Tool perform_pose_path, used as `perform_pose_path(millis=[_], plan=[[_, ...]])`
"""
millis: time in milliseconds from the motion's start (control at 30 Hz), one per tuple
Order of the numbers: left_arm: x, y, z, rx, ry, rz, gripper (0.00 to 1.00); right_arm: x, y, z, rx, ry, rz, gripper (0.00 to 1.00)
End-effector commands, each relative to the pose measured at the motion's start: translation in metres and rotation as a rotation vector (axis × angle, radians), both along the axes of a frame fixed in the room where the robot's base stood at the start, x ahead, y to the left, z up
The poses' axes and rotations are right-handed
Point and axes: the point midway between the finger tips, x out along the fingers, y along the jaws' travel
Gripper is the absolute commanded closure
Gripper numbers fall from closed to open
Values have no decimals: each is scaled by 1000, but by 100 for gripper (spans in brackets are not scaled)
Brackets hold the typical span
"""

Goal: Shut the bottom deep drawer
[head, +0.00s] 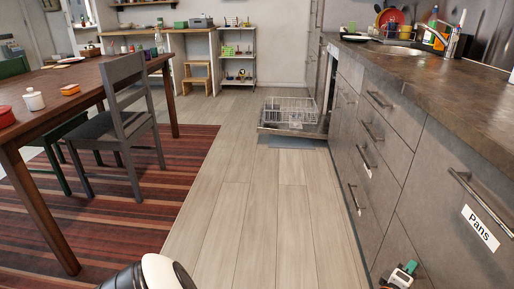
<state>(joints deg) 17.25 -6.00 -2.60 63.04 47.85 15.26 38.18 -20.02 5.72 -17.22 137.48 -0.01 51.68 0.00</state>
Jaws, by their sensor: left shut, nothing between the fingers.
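Grey drawer fronts line the right side. A large front labelled "Pans" (455,205) has a bar handle (480,200). Below it is a lower deep front (394,248), partly cut off by the bottom edge of the picture. It looks roughly flush with its neighbours, but I cannot tell whether it is fully shut. My left gripper (404,272), white and black with green parts, is at the lower right in front of that lower front. Its fingers are shut and empty. I cannot tell whether it touches the front. My right gripper is not in view.
A dishwasher door (293,129) is lowered, with a rack (290,109) above it, farther down the aisle. Narrower drawers with bar handles (370,131) stand beyond the Pans front. A chair (115,120) and table (75,85) stand on a striped rug at left. The wooden floor (255,220) between is clear.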

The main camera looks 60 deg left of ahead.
Motion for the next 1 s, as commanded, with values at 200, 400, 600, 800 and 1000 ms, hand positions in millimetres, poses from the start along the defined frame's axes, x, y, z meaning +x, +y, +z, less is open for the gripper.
perform_pose_path(millis=[200, 400, 600, 800, 1000], plan=[[4, -3, 1, 0, -1, -1, 100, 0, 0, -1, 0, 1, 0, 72], [5, -4, 3, 0, -3, -4, 100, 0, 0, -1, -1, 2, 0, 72], [5, -6, 4, -1, -4, -7, 100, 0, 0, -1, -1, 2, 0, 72], [5, -7, 4, -1, -4, -9, 100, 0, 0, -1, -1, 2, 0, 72], [4, -5, 4, -1, -4, -8, 100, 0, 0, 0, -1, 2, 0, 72]])
